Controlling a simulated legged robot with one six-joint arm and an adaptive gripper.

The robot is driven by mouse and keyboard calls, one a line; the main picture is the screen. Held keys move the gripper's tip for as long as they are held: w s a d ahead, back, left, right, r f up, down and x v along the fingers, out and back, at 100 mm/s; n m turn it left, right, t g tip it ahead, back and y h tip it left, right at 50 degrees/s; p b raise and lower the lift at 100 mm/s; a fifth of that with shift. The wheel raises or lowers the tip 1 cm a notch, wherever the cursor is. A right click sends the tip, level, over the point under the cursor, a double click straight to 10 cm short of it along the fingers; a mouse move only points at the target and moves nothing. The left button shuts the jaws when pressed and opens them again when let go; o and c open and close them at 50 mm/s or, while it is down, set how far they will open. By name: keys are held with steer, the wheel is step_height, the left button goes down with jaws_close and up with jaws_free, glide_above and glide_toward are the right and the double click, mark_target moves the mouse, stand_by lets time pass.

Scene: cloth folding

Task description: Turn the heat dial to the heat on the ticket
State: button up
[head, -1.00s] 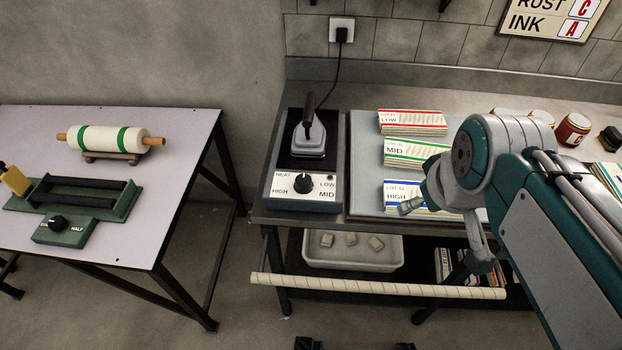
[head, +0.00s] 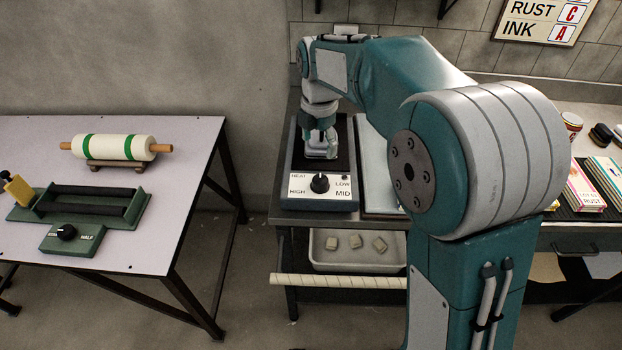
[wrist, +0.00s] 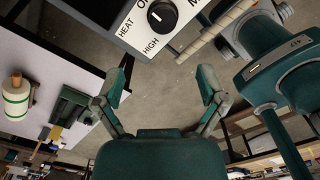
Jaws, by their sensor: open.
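The heat dial (head: 320,183) is a black knob on a white panel (head: 296,204) marked HEAT, LOW, MID and HIGH. In the wrist view the dial (wrist: 162,15) is at the top edge, with HIGH, HEAT and partly cut-off words around it. Its white mark seems to face the cut-off word beginning with O. I cannot make out a ticket.
A grey tub (head: 330,261) sits below the bench behind a pale rail (head: 340,281). The left table (head: 190,150) holds a striped roller (head: 115,148) and a green device (head: 75,236) with its own dial. My arm hides the bench right of the panel.

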glide_above(320, 179)
steer(key=f, duration=0.4)
steer(key=shift+d+f, duration=0.1)
steer(key=shift+d, duration=0.15)
steer(key=f, duration=0.4)
steer(key=a+f, duration=0.1)
steer(key=f, duration=0.1)
steer(key=shift+f, duration=0.1)
steer(key=shift+d+f, duration=0.15)
steer(key=shift+f, duration=0.1)
steer(key=shift+d, duration=0.2)
steer(key=shift+a, duration=0.1)
steer(key=c, duration=1.2)
